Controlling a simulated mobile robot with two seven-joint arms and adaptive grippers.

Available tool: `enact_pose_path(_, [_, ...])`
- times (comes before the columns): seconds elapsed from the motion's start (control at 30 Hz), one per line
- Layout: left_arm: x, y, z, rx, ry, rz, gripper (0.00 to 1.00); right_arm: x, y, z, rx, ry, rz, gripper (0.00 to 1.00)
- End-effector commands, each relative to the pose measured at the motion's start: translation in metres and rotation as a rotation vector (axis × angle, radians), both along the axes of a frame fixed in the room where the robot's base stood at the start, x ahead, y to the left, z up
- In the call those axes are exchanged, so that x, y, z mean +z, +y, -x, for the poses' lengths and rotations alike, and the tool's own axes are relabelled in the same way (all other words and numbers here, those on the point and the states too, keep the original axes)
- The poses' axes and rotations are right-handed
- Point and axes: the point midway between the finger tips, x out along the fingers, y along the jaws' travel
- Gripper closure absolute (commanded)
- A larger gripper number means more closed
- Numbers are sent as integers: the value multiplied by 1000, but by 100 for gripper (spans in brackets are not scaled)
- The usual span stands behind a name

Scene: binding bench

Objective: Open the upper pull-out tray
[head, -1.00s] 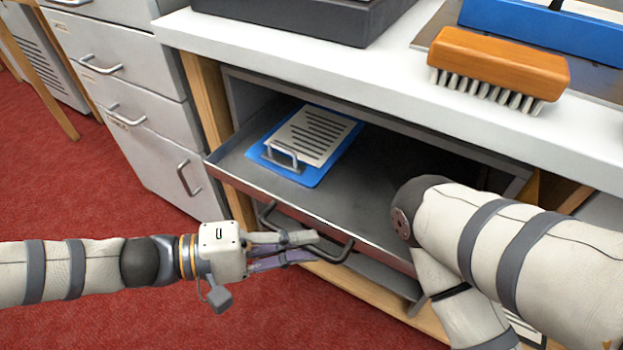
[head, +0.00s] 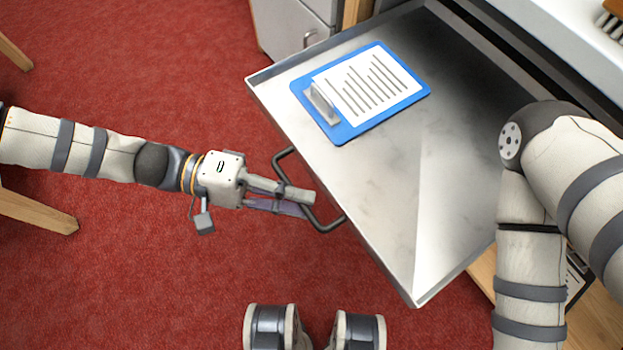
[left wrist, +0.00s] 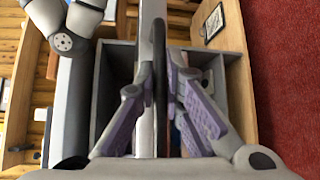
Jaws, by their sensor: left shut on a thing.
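The upper pull-out tray (head: 400,190) is a grey metal tray, pulled well out from under the bench top in the head view. A blue clipboard (head: 345,128) with a lined white sheet lies in it. The tray's dark bar handle (head: 283,157) is on its front edge. My left gripper (head: 308,204) is shut on the handle, with a finger on either side of the bar. In the left wrist view the handle bar (left wrist: 160,75) runs between the purple finger pads. My right arm crosses the tray's right side in the head view; its gripper is not visible.
The white bench top (head: 570,30) is at the upper right, with a brush (head: 612,22) at its edge. A grey drawer cabinet (head: 290,30) stands behind the tray. Red carpet (head: 150,80) is open on the left. Wooden legs (head: 35,210) show at the far left.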

Motion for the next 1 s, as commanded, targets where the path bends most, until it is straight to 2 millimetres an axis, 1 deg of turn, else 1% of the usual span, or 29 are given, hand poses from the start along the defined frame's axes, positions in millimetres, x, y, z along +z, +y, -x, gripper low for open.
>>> enact_pose_path(0.17, [-1,5,4,1,4,-4,100,1,0,0,0,-1,0,100])
enact_pose_path(0.5, [-2,5,5,1,4,-5,100,1,0,0,0,-1,0,100])
enact_pose_path(0.53, [-2,5,5,1,4,-4,84,1,0,0,0,-1,0,100])
enact_pose_path(0.6, [-2,5,5,0,4,-3,70,1,0,0,0,-1,0,100])
enact_pose_path(0.87, [-1,5,4,0,2,-1,70,1,0,0,0,-1,0,100])
enact_pose_path(0.93, [0,9,3,2,0,-3,70,1,0,0,0,-1,0,100])
enact_pose_path(1.0, [1,20,1,3,-1,-3,70,1,0,0,0,-1,0,100])
